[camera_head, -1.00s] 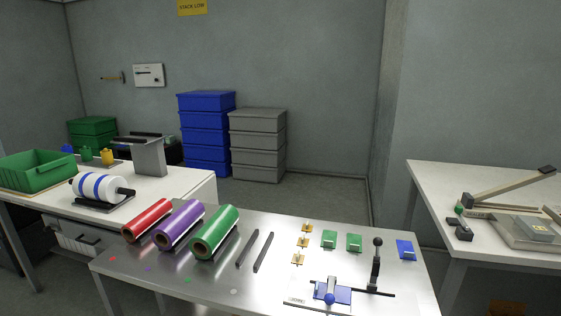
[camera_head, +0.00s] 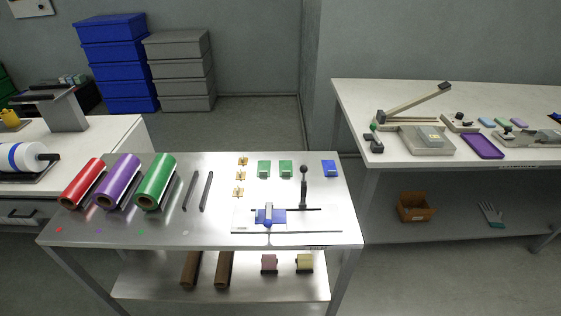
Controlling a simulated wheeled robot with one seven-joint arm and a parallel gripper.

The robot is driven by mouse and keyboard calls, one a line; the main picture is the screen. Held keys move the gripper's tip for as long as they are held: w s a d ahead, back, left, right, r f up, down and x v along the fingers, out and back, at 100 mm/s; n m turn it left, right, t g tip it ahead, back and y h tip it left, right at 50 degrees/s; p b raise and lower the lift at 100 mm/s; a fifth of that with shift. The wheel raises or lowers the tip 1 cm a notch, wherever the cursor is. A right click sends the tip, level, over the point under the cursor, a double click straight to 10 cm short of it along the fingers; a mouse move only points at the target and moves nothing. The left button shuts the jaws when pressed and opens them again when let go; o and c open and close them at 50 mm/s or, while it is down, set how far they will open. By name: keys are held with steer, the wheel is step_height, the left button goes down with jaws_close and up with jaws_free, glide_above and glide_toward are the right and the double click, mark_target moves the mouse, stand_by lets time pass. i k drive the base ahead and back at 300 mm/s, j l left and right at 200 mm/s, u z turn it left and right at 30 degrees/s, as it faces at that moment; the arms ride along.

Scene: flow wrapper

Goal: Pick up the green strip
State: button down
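Small flat coloured pieces lie in a row towards the back of the white table on the right. Larger green items are on the metal table: a green film roll (camera_head: 156,180) and two green blocks (camera_head: 264,168). My gripper is not in view.
The metal table (camera_head: 205,235) also holds film rolls, dark bars and a jig. Grey floor shows between the tables.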

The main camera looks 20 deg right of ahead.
mark_target(286, 169)
steer(key=i+j+z, duration=0.25)
steer(key=i+j, duration=0.65)
